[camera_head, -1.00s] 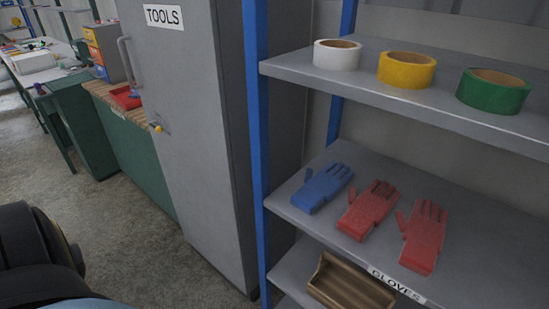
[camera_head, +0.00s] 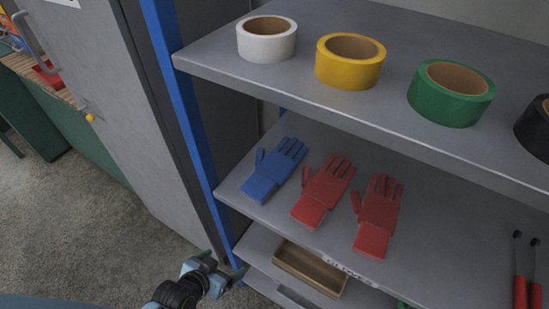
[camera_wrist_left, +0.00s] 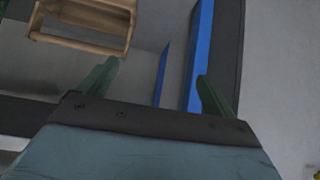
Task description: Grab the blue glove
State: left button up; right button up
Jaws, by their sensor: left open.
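The blue glove (camera_head: 273,170) lies flat on the middle shelf (camera_head: 314,245), at its left end near the blue post, fingers pointing away. My left gripper (camera_head: 223,267) is low at the bottom of the head view, below and left of the glove, in front of the lower shelf's left corner. In the left wrist view, its two green fingers (camera_wrist_left: 160,88) are spread apart with nothing between them. The glove does not show in the wrist view. My right gripper is not in view.
Two red gloves (camera_head: 323,191) lie right of the blue one. Tape rolls (camera_head: 350,62) stand on the shelf above. The blue post (camera_head: 185,120) and grey cabinet (camera_head: 130,120) are on the left. A wooden box (camera_head: 310,271) sits on the lower shelf; it also shows in the wrist view (camera_wrist_left: 90,22).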

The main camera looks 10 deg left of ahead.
aim_at(255, 187)
pick_arm(q)
jog(key=w+d+r+m+t+h+p, duration=0.1)
jog(key=w+d+r+t, duration=0.1)
jog(key=r, duration=0.9)
jog(key=w+d+r+t+h+p, duration=0.1)
jog(key=w+d+r+t, duration=0.15)
jog(key=r, duration=0.75)
jog(key=shift+g, duration=0.45)
jog(key=x, duration=0.7)
jog(key=shift+w+a+r, duration=0.2)
jog(key=shift+w+a, duration=0.05)
jog(key=shift+w, duration=0.15)
jog(key=shift+a+r+x, duration=0.1)
jog(key=shift+r+x, duration=0.05)
jog(key=shift+x, duration=1.3)
jog(key=shift+a+r+x, duration=0.1)
jog(key=shift+a+x, duration=0.05)
jog(key=shift+x, duration=1.3)
jog(key=shift+w, duration=0.15)
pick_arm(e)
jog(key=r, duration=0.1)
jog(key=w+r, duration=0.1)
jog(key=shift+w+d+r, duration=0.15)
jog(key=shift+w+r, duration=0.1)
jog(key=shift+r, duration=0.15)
pick_arm(q)
jog(key=c, duration=0.7)
